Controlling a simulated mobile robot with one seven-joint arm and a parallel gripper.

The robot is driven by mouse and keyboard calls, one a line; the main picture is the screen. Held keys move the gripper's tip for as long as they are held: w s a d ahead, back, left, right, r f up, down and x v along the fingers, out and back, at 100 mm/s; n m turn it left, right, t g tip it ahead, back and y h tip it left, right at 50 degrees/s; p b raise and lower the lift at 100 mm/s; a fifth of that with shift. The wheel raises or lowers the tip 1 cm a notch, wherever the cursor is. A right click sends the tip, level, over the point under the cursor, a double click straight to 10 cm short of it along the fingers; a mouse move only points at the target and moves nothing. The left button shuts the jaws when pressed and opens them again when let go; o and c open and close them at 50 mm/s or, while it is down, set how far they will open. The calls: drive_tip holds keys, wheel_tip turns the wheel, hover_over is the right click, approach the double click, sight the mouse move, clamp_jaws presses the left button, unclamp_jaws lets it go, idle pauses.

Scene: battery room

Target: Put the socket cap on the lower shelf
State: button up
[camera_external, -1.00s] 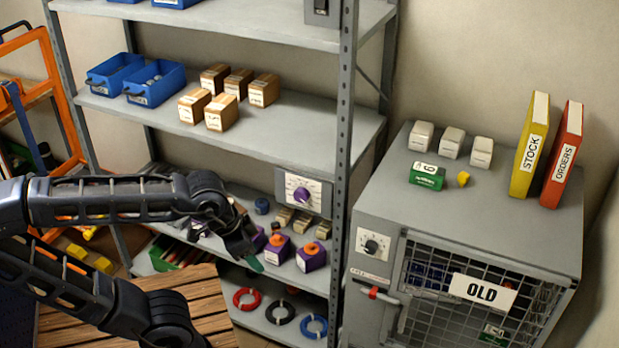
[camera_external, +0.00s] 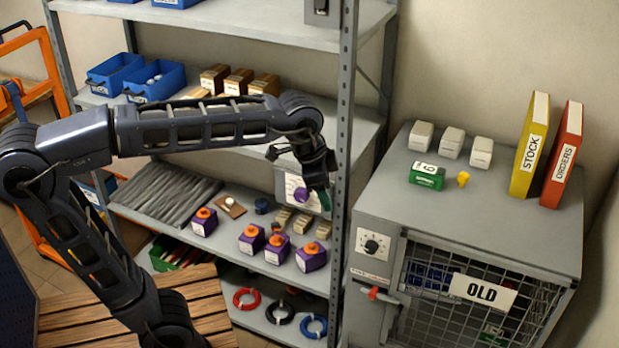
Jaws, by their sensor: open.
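My gripper (camera_external: 314,182) is open and empty, in front of the dial panel at the right end of the shelf rack. One fingertip looks green. I cannot tell for sure which piece is the socket cap. A small yellow piece (camera_external: 463,180) lies on top of the grey cabinet, right of a green box, well apart from my gripper. A small dark blue round piece (camera_external: 262,206) sits on the lower shelf (camera_external: 228,245), below and left of my gripper. That shelf also holds several purple blocks (camera_external: 277,247) with orange tops.
The grey cabinet (camera_external: 395,200) stands right of the rack post (camera_external: 343,160), with white blocks (camera_external: 451,142) and two binders (camera_external: 530,145) on top. Blue bins (camera_external: 155,82) and wooden blocks stand on the shelf above. Coloured rings (camera_external: 280,312) lie at the bottom. A slatted wooden surface (camera_external: 200,300) is in front.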

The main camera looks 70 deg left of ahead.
drive_tip(key=w+a+r+m+g, duration=0.1)
drive_tip(key=w+r, duration=0.1)
drive_tip(key=w, duration=0.5)
drive_tip(key=w+a+r+m, duration=0.1)
drive_tip(key=w+r+m, duration=0.1)
drive_tip(key=w, duration=0.5)
drive_tip(key=m+g, duration=0.2)
drive_tip(key=m, duration=0.5)
hover_over(463, 174)
drive_tip(key=f, duration=1)
drive_tip(key=shift+s+d+f, duration=0.15)
drive_tip(key=shift+d+f, duration=0.2)
wheel_tip(463, 174, down, 5)
drive_tip(key=shift+r, duration=0.1)
drive_tip(key=shift+a+f, duration=0.2)
drive_tip(key=shift+f, duration=1.15)
drive_tip(key=shift+a+f, duration=0.15)
drive_tip(key=shift+f, duration=1.2)
drive_tip(key=c, duration=1.1)
drive_tip(key=shift+r, duration=0.1)
